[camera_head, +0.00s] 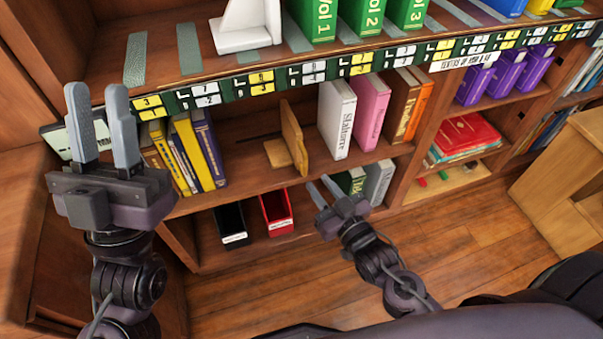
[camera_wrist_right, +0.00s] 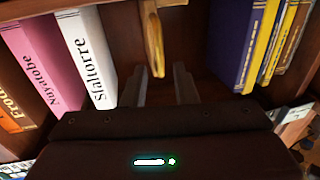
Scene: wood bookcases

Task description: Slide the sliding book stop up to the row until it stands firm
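The sliding book stop is a light wooden upright plate with a foot (camera_head: 291,135) on the middle shelf. It stands in the gap between yellow and purple books on the left and the row on the right. The row begins with a white book (camera_head: 336,118), then a pink book (camera_head: 369,112); a gap separates stop and white book. In the right wrist view the stop (camera_wrist_right: 153,38) is ahead, between the finger lines. My right gripper (camera_head: 319,184) is open and empty, low in front of the shelf, apart from the stop. My left gripper (camera_head: 97,92) is open and empty at the left.
Yellow and purple books (camera_head: 185,150) lean left of the stop. A white bookend (camera_head: 246,28) and green volumes (camera_head: 362,15) stand on the shelf above. Below are a black bin (camera_head: 231,224), a red bin (camera_head: 276,212) and a few books. The shelf front edge has labels.

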